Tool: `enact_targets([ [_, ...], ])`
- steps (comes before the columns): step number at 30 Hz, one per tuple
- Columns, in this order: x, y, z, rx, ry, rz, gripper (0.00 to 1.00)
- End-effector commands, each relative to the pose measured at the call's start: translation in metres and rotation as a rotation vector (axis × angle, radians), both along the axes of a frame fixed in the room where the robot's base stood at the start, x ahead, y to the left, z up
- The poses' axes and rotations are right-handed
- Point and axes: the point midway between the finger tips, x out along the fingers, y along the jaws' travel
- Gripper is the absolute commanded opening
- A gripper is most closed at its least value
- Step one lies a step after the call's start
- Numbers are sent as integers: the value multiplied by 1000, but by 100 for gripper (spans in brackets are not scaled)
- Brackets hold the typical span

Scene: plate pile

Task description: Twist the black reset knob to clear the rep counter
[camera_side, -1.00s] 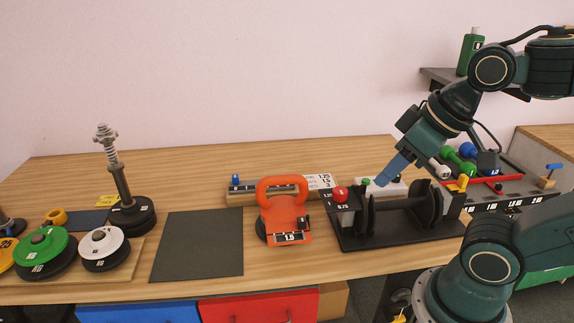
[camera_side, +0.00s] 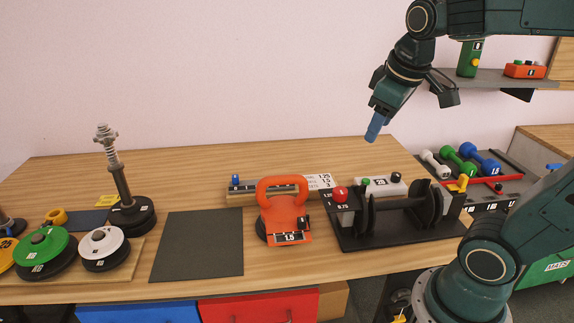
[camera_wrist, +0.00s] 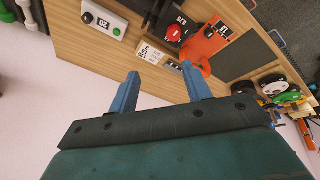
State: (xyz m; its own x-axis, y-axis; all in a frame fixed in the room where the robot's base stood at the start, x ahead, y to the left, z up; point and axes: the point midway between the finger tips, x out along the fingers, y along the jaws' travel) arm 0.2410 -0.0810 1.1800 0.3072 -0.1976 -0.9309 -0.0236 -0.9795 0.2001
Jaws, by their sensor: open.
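The rep counter (camera_side: 378,188) is a pale box with a small display, standing behind the black rack on the table. Its black reset knob (camera_side: 396,177) is on the right end and a green button (camera_side: 366,182) on the left. In the wrist view the counter (camera_wrist: 102,26) is at the upper left, with the black knob (camera_wrist: 87,17) and green button (camera_wrist: 117,32) visible. The display digits are too small to read surely. My gripper (camera_side: 374,131) hangs above and behind the counter, apart from it. In the wrist view its blue fingers (camera_wrist: 157,72) are spread and empty.
A black rack (camera_side: 350,240) holding a dumbbell and a red-knobbed post stands in front of the counter. An orange kettlebell (camera_side: 283,215) stands left of it. Coloured dumbbells (camera_side: 465,158) lie at right. A wall shelf (camera_side: 490,78) is at upper right. A dark mat (camera_side: 198,245) is bare.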

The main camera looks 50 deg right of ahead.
Motion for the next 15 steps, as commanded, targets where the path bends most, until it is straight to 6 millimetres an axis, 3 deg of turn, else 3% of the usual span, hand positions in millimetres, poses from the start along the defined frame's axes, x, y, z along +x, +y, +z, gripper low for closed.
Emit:
enact_targets([
  [15, 56, -105, 3, -89, 284, -40, 49],
])
